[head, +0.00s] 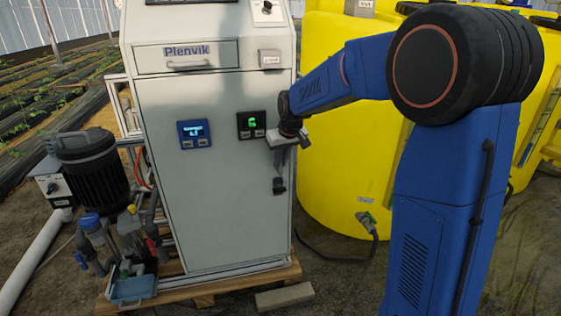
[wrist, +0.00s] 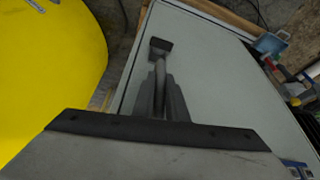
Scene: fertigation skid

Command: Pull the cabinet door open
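The pale grey cabinet door (head: 225,205) sits flush in its frame in the head view and looks closed. Its dark handle (head: 279,186) is near the right edge; the lower end shows below my gripper (head: 284,142). In the wrist view the handle's black end (wrist: 160,46) stands out from the door panel (wrist: 215,80). My gripper's two grey fingers (wrist: 166,98) are close together, one on each side of the handle's bar, and look shut on it. The exact contact is partly hidden by the fingers and the palm.
A yellow tank (head: 340,190) stands close on the cabinet's right. A black motor pump (head: 92,165) and pipework stand at its left. The cabinet rests on a wooden pallet (head: 200,290), with a loose block (head: 285,296) on the ground in front.

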